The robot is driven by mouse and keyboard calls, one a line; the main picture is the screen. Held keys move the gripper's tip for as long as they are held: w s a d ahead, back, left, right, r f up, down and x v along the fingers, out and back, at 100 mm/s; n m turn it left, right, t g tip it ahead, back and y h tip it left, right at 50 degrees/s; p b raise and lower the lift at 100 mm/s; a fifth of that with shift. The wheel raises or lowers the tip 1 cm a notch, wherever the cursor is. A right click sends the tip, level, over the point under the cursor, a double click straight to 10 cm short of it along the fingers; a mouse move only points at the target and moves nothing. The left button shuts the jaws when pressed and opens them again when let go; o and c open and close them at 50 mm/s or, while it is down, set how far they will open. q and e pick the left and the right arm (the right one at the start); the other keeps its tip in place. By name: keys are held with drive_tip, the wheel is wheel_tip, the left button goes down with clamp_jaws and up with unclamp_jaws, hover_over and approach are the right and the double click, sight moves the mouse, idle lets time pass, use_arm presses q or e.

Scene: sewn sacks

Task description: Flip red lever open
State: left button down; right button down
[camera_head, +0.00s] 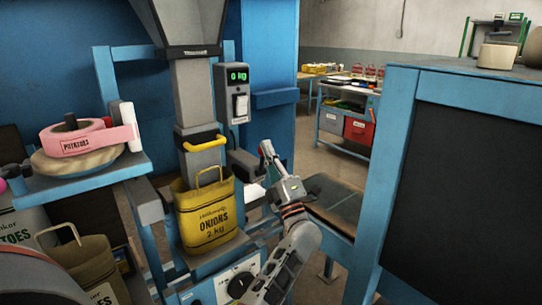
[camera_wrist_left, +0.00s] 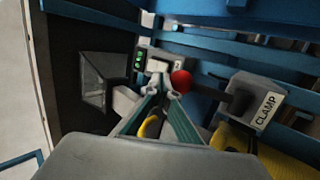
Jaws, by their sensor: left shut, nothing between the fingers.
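The red lever shows best in the left wrist view, as a round red knob (camera_wrist_left: 181,81) on a dark shaft that runs to a block with a CLAMP label (camera_wrist_left: 265,109). My left gripper (camera_wrist_left: 160,93) is shut and empty, its fingertips appearing just left of and below the knob; I cannot tell whether they touch it. In the head view my left gripper (camera_head: 268,150) is to the right of the filling spout (camera_head: 200,100), above and right of the yellow onions sack (camera_head: 206,218). The lever is mostly hidden there. My right gripper is out of view.
A pink potatoes-label roll (camera_head: 75,140) sits on the left shelf. A dark panel (camera_head: 460,185) in a blue frame stands on the right.

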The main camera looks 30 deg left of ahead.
use_arm(q)
drive_tip(key=shift+w+a+r, duration=0.15)
drive_tip(key=shift+a, duration=0.2)
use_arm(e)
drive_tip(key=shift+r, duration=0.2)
use_arm(q)
drive_tip(key=shift+a+r, duration=0.1)
drive_tip(key=shift+a, duration=0.1)
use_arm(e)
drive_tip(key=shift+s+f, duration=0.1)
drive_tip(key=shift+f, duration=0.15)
use_arm(q)
drive_tip(key=shift+a, duration=0.1)
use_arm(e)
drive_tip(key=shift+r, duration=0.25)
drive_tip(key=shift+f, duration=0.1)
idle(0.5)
